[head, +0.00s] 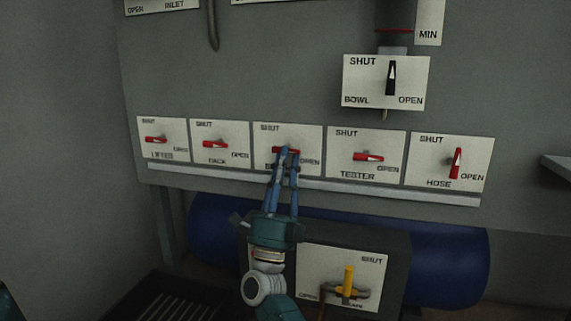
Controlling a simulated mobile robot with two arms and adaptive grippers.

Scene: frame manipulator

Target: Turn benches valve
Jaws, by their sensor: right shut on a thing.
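The middle valve plate (309,139) in the row on the grey panel reads SHUT at the upper left and OPEN at the lower right. Its lower label is mostly hidden by my fingers; only a first letter like B shows. Its red handle (279,150) lies about level. My right gripper (289,153) comes up from below with its blue fingers on this handle, shut on it. The fingers cover part of the handle. My left gripper is not in view.
Neighbouring red handles are close on both sides: the rack handle (215,144) and the tester handle (368,157), both about level. The hose handle (456,163) stands upright. A ledge (400,190) runs below. A blue tank (450,265) and yellow lever (348,280) are lower.

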